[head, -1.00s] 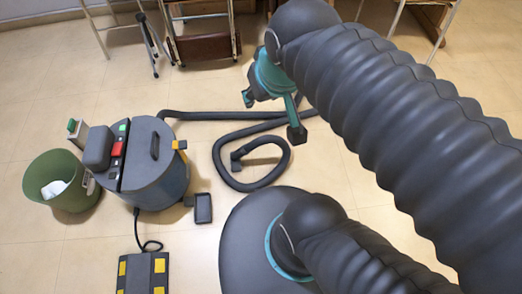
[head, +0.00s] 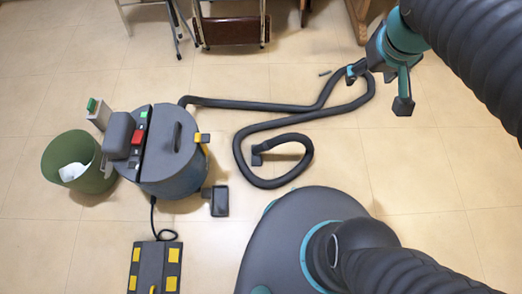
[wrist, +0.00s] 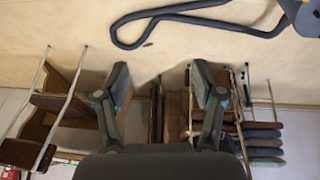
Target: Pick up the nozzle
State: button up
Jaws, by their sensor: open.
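A black hose (head: 250,105) lies in loops on the floor and joins the vacuum cleaner (head: 172,165) at the left. Its free end has a small dark flared piece that looks like the nozzle (head: 257,157), inside the lower loop. My gripper (head: 378,91) is above the floor at the upper right, open and empty, well to the right of that end. In the wrist view my two open fingers (wrist: 160,82) point toward chairs, with part of the hose (wrist: 200,20) beyond them at the top.
A green bin (head: 80,165) stands left of the vacuum. A black box (head: 219,200) and a yellow-marked pedal (head: 155,267) lie near it. A small dark piece (head: 325,73) lies by the hose. Chairs (head: 230,30) stand at the back.

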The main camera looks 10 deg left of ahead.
jog(key=w+a+f+n+g, duration=0.3)
jog(key=w+a+f+n, duration=0.2)
jog(key=w+a+f, duration=0.5)
jog(key=n+g+h, duration=0.2)
jog(key=n+h, duration=0.3)
jog(key=n, duration=0.6)
send_over(258, 146)
jog(key=a, duration=0.5)
notch_tip(258, 146, down, 37)
jog(key=x, duration=0.6)
jog(key=shift+w+d+f, duration=0.15)
jog(key=shift+w+f, duration=0.1)
jog(key=shift+w+x, duration=0.15)
jog(key=shift+x, duration=1.4)
jog(key=shift+w+x, duration=0.1)
jog(key=shift+x, duration=1.45)
jog(key=shift+c, duration=0.2)
